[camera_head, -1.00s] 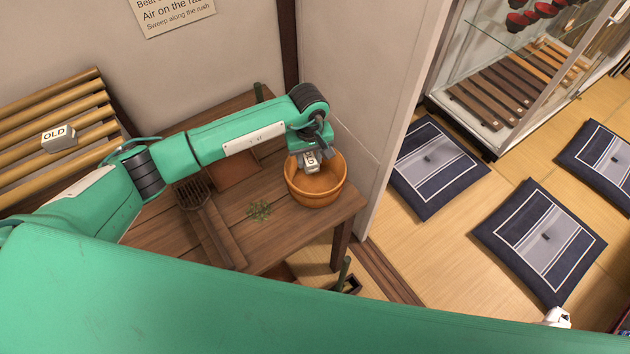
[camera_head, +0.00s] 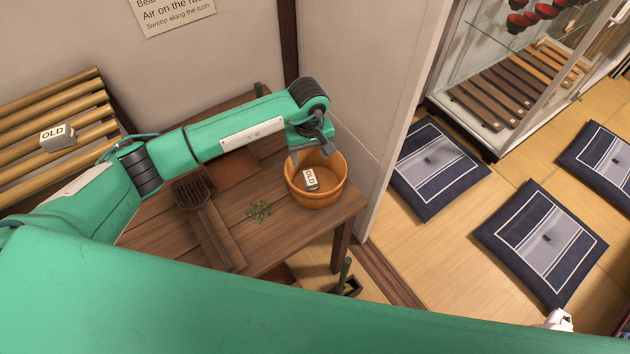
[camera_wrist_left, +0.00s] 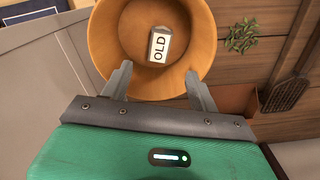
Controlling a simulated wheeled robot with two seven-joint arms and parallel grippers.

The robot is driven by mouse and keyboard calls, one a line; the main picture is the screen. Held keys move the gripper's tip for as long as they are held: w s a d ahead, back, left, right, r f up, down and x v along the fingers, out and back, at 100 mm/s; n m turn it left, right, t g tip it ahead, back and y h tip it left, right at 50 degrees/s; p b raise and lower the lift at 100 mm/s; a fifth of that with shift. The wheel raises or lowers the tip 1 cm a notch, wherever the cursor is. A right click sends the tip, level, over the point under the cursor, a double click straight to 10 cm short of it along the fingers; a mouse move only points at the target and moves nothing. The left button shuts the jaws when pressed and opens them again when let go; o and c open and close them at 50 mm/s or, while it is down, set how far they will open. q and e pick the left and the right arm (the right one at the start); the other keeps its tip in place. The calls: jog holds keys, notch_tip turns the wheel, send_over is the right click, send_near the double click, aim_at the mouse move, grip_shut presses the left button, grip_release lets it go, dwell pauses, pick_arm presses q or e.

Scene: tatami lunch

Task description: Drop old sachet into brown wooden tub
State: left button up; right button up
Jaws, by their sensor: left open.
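A small white sachet marked OLD (camera_head: 310,179) lies inside the brown wooden tub (camera_head: 331,198) on the table. In the left wrist view the sachet (camera_wrist_left: 159,45) lies in the tub (camera_wrist_left: 205,35), apart from my fingers. My left gripper (camera_head: 310,155) is over the tub's back rim, open and empty; its spread fingers (camera_wrist_left: 158,88) also show in the left wrist view. A second sachet marked OLD (camera_head: 57,137) lies on the slatted bamboo rack (camera_head: 85,103) at the left. My right gripper cannot be made out.
The wooden table (camera_head: 275,233) also bears a dark slatted scoop or beater (camera_head: 208,218) and a small heap of green bits (camera_head: 259,210). A wall panel (camera_head: 365,75) stands close behind the tub. Cushions (camera_head: 435,165) lie on the mats at the right.

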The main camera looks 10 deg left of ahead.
pick_arm(q)
notch_tip(320, 180, up, 12)
jog(key=b, duration=0.2)
jog(key=shift+f+b, duration=0.15)
jog(key=shift+b, duration=0.15)
jog(key=shift+s+f, duration=0.1)
